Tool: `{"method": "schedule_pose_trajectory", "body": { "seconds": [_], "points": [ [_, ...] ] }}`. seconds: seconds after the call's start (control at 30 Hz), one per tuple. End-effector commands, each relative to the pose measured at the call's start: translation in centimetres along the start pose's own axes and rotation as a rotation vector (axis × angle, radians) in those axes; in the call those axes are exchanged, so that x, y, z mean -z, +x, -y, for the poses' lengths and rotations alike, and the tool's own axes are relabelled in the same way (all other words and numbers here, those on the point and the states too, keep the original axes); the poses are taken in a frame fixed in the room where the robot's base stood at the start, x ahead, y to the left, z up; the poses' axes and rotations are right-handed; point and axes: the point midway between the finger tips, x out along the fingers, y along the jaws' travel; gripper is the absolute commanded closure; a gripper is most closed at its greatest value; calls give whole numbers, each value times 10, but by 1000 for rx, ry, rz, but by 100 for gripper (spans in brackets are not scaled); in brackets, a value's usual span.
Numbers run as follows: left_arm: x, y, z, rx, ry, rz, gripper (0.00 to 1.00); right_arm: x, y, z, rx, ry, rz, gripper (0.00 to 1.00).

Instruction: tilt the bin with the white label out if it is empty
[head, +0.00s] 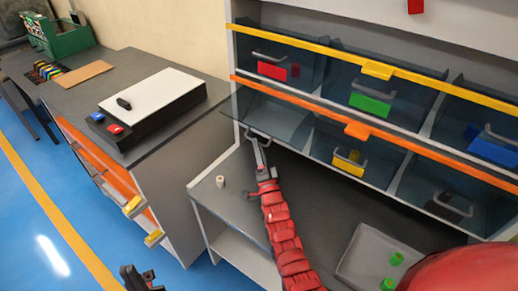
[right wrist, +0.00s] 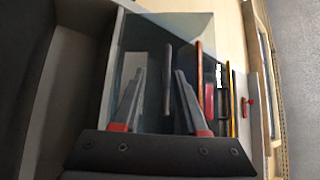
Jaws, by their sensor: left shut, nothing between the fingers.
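The lower left bin (head: 262,112) of the shelf has its clear front swung outward, and I see nothing inside the visible part. No label is readable on it in the head view; a pale patch (right wrist: 134,66) shows near its front in the right wrist view. My right gripper (head: 259,150) is at its handle (head: 258,135). In the right wrist view the open fingers (right wrist: 160,85) stand either side of the handle bar (right wrist: 167,80), with gaps. My left gripper (head: 137,277) is shut and empty, low at the picture's bottom, away from the shelf.
Neighbouring bins carry yellow (head: 348,165), red (head: 272,71), green (head: 369,104) and blue (head: 492,151) labels. A grey tray (head: 350,262) with green pieces and a small cream cylinder (head: 220,181) are on the bench below. A side bench (head: 190,125) stands left; blue floor is open.

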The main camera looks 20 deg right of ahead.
Motion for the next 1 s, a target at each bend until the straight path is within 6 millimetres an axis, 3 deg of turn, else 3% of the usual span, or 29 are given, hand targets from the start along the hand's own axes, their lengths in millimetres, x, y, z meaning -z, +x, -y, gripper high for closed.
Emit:
{"method": "schedule_pose_trajectory", "body": {
  "seconds": [0.27,0.7,1.0],
  "points": [
    [-1,-7,0,0,0,0,100,2,-24,2,-1,0,-1,58],
    [-3,-18,-1,0,0,0,100,14,-101,30,-3,0,1,58],
    [-3,-20,-1,0,0,0,100,19,-123,40,-3,-1,0,58]
  ]
}}
